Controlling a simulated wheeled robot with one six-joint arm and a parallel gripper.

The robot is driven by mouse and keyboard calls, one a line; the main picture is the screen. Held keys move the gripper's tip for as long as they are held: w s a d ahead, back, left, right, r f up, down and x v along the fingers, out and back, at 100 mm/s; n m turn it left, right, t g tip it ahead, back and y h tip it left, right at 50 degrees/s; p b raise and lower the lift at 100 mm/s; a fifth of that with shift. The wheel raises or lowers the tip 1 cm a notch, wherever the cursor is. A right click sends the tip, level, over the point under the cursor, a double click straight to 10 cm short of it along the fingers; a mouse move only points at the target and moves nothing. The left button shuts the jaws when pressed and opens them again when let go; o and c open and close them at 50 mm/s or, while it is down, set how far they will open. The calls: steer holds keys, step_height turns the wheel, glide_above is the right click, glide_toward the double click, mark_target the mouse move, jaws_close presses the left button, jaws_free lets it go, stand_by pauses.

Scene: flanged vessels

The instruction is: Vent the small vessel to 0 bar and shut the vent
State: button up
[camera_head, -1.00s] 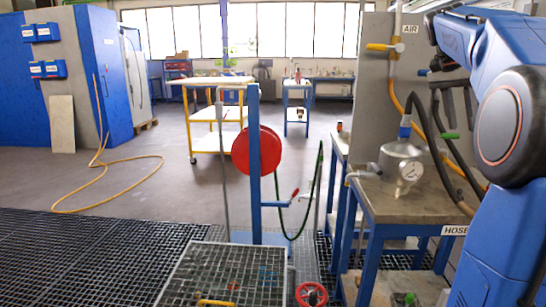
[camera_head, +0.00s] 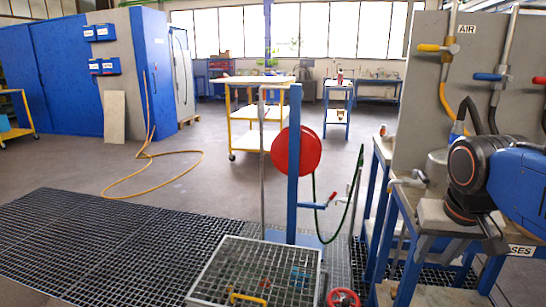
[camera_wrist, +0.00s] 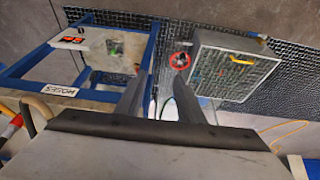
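The small metal vessel (camera_head: 436,166) stands on the bench (camera_head: 428,212) at the right of the head view. My wrist and arm cover most of it, and its gauge and vent are hidden. A pale pipe fitting (camera_head: 408,181) shows at its left side. In the wrist view my gripper (camera_wrist: 160,92) points down with its two dark fingers apart and nothing between them. Below it are the bench's blue frame and the floor grating. The vessel cannot be made out in the wrist view.
A panel (camera_head: 425,110) behind the bench carries pipes and a yellow-handled AIR valve (camera_head: 430,47). A red handwheel (camera_head: 343,298) sits beside the grating-topped box (camera_head: 255,275). A blue post with a red disc (camera_head: 297,151) stands left of the bench. The grating further left is clear.

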steer(key=s+a+f+n, duration=0.1)
steer(key=s+a+f, duration=0.1)
steer(key=f, duration=0.3)
steer(key=s+a+f+n+t+y, duration=0.1)
steer(key=s+a+f, duration=0.1)
steer(key=s+f, duration=0.2)
steer(key=shift+s+a+f+n, duration=0.35)
steer(key=shift+a+f+n, duration=0.05)
steer(key=shift+f, duration=0.05)
stand_by(2.1)
